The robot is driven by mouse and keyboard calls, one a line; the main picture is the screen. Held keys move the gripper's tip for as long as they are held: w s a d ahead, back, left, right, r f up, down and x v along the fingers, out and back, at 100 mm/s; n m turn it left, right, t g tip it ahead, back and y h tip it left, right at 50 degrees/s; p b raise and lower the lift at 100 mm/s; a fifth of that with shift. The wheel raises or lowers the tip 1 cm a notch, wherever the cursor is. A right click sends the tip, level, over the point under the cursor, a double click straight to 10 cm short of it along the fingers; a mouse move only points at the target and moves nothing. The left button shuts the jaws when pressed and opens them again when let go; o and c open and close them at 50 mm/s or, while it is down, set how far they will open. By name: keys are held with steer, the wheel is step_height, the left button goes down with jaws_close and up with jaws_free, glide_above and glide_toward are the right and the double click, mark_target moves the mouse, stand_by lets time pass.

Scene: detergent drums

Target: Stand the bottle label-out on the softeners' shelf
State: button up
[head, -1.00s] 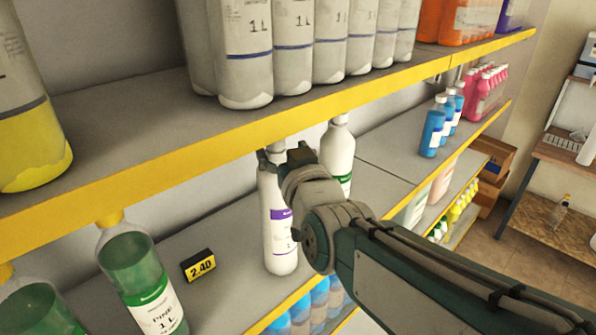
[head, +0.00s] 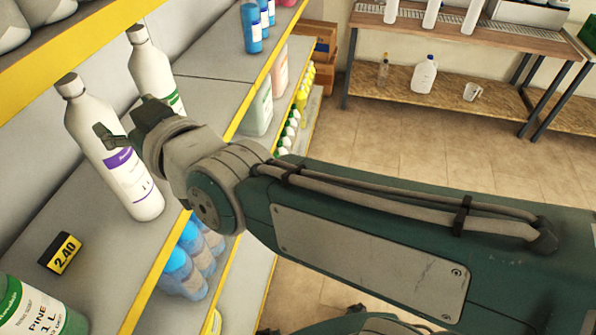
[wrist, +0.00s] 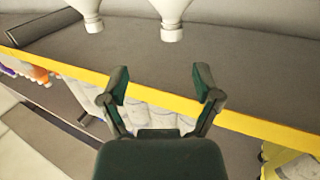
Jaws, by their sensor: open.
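A white bottle with a purple-banded label (head: 124,170) stands upright on the middle shelf (head: 65,212), near its yellow front edge. Much of its label shows towards the aisle in the head view. A white bottle with a green-banded label (head: 150,65) stands beside it, further along the shelf. My gripper (head: 126,122) is in front of the purple-labelled bottle, with one finger overlapping it in the picture. In the wrist view my gripper (wrist: 160,83) is open with nothing between its fingers; two white bottle parts (wrist: 171,22) show cut off at the top.
A price tag marked 2.40 (head: 62,252) and a green-labelled PINE bottle (head: 38,308) are nearer on the shelf. Blue-capped bottles (head: 188,270) stand below. The upper shelf's yellow edge (head: 90,55) overhangs at the left. Tiled floor (head: 380,150) is open at the right.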

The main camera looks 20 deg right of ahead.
steer(key=d+f+m+g+h, duration=0.3)
steer(key=d+f+h, duration=0.45)
steer(key=d, duration=0.65)
steer(key=s+d+f+m+g+h, duration=0.1)
steer(key=s+d+f+m+g, duration=0.1)
steer(key=s+d+f, duration=0.2)
steer(key=s+d+f+m+g+h, duration=0.2)
steer(key=s+d+f+g, duration=0.1)
steer(key=d, duration=0.5)
steer(key=shift+s+d+f+m, duration=0.3)
steer(key=shift+s+f, duration=0.2)
steer(key=shift+s, duration=0.25)
steer(key=c, duration=0.3)
steer(key=shift+s, duration=0.1)
steer(key=shift+c, duration=0.2)
